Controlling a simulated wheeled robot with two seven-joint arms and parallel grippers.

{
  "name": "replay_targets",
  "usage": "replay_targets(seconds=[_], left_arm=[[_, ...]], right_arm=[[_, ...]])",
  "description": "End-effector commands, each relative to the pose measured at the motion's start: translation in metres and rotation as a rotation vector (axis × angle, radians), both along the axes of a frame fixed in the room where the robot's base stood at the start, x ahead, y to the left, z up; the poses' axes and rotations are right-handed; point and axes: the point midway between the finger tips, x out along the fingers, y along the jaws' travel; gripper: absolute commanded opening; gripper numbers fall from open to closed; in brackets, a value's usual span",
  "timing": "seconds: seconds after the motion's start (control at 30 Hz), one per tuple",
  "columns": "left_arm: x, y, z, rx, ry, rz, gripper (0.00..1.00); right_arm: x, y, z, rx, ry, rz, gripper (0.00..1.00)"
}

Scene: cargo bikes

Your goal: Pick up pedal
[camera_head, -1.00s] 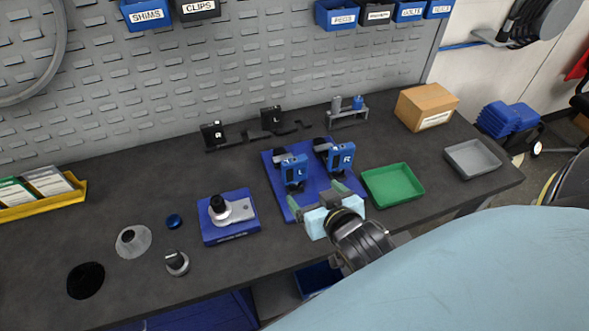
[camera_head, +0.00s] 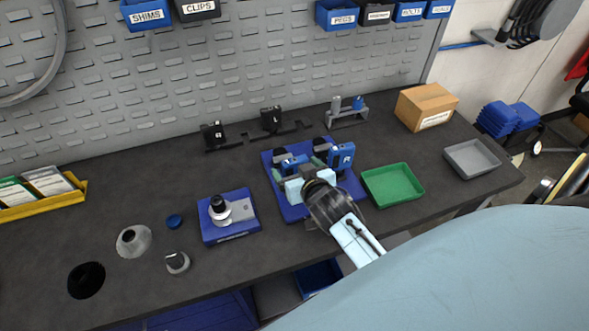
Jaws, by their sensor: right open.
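Two blue pedals stand on a blue mat (camera_head: 268,160) on the bench. The left blue pedal (camera_head: 292,162) is partly hidden behind my right gripper (camera_head: 294,175). The right blue pedal (camera_head: 341,156), marked R, stands beside it. My right gripper is open, with its fingers at the left blue pedal. Whether the fingers touch it cannot be told. Two black pedals, one marked R (camera_head: 213,134) and one marked L (camera_head: 271,119), stand on a dark rack at the back. My left gripper does not show.
A green tray (camera_head: 393,185) lies right of the mat, with a grey tray (camera_head: 473,159) and a cardboard box (camera_head: 427,107) beyond. A blue fixture block (camera_head: 229,228) stands left of the mat.

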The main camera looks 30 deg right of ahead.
Motion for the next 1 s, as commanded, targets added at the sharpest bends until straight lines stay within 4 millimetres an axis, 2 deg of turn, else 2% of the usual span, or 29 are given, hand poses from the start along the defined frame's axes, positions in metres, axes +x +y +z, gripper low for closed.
replay_targets(seconds=[0.13,0.4,0.47,0.8,1.0], left_arm=[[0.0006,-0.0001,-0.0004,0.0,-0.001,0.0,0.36],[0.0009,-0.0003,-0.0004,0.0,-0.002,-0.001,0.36],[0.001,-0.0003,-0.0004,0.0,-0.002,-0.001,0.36],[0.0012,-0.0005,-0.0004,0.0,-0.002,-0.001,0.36],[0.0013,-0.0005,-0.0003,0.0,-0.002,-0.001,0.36]], right_arm=[[0.0138,-0.0023,-0.0056,0.0,0.0,0.001,0.87],[0.0158,-0.0027,-0.0068,0.001,0.0,0.001,0.87],[0.0158,-0.0027,-0.0068,0.0,0.0,0.001,0.81],[0.0155,-0.0025,-0.0067,0.0,0.0,0.001,0.36],[0.0158,-0.0025,-0.006,0.0,-0.001,0.001,0.35]])
